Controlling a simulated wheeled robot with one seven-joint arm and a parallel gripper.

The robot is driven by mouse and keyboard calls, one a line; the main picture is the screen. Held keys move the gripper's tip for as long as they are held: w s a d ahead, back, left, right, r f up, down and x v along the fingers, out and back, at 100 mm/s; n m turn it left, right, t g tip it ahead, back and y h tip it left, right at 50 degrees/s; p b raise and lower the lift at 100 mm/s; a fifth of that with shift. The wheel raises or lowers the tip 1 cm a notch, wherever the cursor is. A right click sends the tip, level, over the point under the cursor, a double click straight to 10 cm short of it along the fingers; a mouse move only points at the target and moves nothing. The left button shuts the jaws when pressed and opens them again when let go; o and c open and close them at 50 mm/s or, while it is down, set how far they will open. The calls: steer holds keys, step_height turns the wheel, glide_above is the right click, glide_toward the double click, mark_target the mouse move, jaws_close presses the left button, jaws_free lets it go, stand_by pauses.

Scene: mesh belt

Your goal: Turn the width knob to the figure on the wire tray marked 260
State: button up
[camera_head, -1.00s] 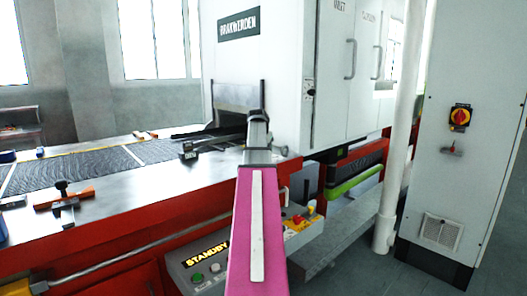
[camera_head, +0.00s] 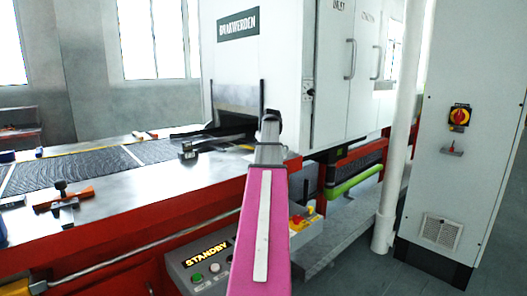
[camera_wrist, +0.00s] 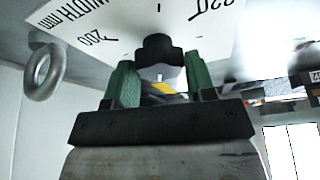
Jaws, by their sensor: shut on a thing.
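The black width knob (camera_wrist: 160,48) sits on a white dial plate (camera_wrist: 100,25) in the wrist view. The plate reads upside down, with "WIDTH mm", a 200 and another figure cut off at the top right. My gripper (camera_wrist: 160,78) has its two green fingers either side of the knob and is shut on it. The knob's pointer and setting cannot be read. In the head view my gripper (camera_head: 270,125) is at the oven's front by the belt mouth, and my pink arm hides the knob. I cannot make out a tray marked 260.
A mesh belt (camera_head: 75,171) runs into the white oven (camera_head: 285,60). A panel reading STANDBY (camera_head: 205,255) with buttons is below my arm. A white pipe (camera_head: 395,165) and a grey cabinet (camera_head: 460,140) stand right. A metal ring (camera_wrist: 45,72) hangs beside the plate.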

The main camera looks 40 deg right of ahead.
steer(key=shift+n+y, duration=0.6)
steer(key=shift+n, duration=1.1)
steer(key=o, duration=0.9)
steer(key=shift+o, duration=0.2)
steer(key=v, duration=1)
steer(key=shift+d+r, duration=0.15)
steer(key=shift+r, duration=0.25)
steer(key=shift+s, duration=0.15)
